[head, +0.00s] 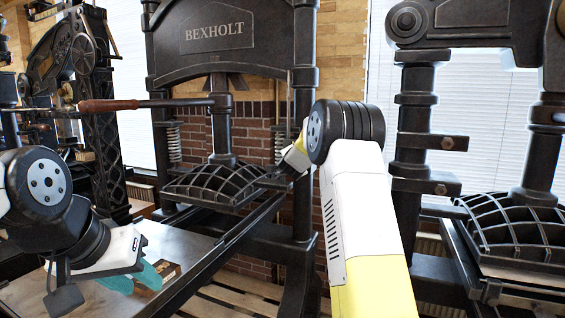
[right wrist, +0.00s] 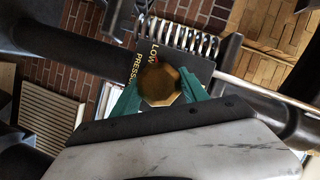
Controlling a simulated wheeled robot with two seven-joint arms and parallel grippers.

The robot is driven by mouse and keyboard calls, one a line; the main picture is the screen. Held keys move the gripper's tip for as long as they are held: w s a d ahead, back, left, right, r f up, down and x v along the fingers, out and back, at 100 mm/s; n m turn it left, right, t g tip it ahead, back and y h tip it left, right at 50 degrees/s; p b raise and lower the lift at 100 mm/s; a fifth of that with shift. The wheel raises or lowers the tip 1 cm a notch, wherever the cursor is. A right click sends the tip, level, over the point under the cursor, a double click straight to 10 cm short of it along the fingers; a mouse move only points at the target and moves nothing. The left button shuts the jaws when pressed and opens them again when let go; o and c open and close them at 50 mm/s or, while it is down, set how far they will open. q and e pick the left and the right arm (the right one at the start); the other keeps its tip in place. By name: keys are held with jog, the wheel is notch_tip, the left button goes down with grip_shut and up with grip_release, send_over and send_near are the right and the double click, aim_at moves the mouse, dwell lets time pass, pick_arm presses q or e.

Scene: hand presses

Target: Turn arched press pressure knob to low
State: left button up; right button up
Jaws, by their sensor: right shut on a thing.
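The arched press (head: 217,45), black with a BEXHOLT plate, stands at the centre of the head view. Its brass, faceted pressure knob (right wrist: 160,86) shows in the right wrist view, below yellow lettering LOW and PRESSURE on a black plate. A small red mark sits at the knob's edge, beside LOW. My right gripper (right wrist: 158,92) is shut on the knob, with a green finger on either side. In the head view its fingers are mostly hidden beside the press's right column. My left gripper (head: 135,279) is low at the left, its teal fingers apart and empty.
A second black press (head: 417,120) stands at the right and an ornate one (head: 92,95) at the left. A wooden-handled bar (head: 110,105) crosses in front of the arched press. Rails (head: 225,245) run forward from it. A small wooden block (head: 168,272) lies near my left gripper.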

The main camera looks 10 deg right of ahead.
jog(key=shift+f, duration=0.1)
jog(key=o, duration=1.3)
jog(key=shift+v, duration=3.9)
jog(key=shift+a, duration=0.1)
